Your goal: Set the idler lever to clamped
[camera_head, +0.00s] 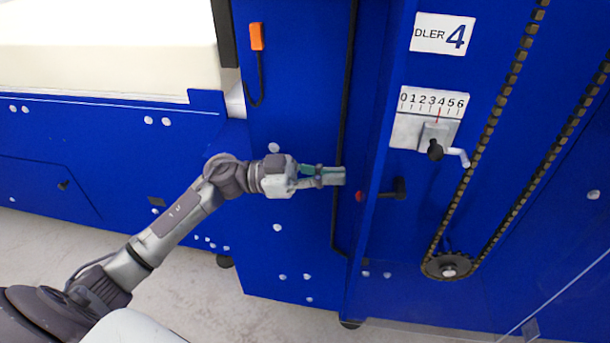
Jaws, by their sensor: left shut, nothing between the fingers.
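My left gripper (333,176) reaches in from the left in front of the blue machine, with its fingers shut and empty. Just right of and slightly below its fingertips is a small red knob (360,196). A black lever-like handle (398,189) sticks out of the blue panel right of the knob and appears to line up with it. A gap shows between fingertips and knob. Above is a sign (443,34) reading "DLER 4", its left end hidden. Which part is the idler lever, and its setting, I cannot tell for sure. My right gripper is not in view.
A scale plate (404,132) numbered 0 to 6 carries a black knob (435,150) and a grey crank. A chain (497,105) runs round a sprocket (447,266) at right. A vertical panel edge stands by the knob. An orange switch (257,37) hangs upper left.

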